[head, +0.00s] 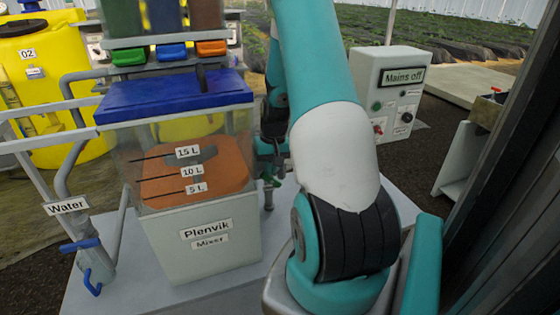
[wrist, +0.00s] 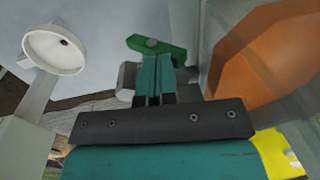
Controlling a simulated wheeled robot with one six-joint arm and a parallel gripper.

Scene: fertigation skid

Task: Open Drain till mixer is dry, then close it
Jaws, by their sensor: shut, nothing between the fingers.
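The Plenvik mixer (head: 205,240) is a clear tank with a blue lid and an opaque lower front. Orange-brown liquid (head: 195,178) shows behind its 5, 10 and 15 L marks; the exact level is hard to read. It also shows orange in the wrist view (wrist: 262,60). My gripper (wrist: 156,62) is shut and empty, its teal fingertips close to a green handle (wrist: 152,47) beside the tank. I cannot tell whether they touch it. No Drain label is readable. In the head view my arm hides much of this area.
A Water label (head: 66,206) and blue-handled valve (head: 88,262) stand left of the mixer. A grey box (head: 392,95) reads "Mains off". Yellow tank 02 (head: 35,70) is behind left. A white round cup (wrist: 55,50) shows in the wrist view. A dark frame lies at right.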

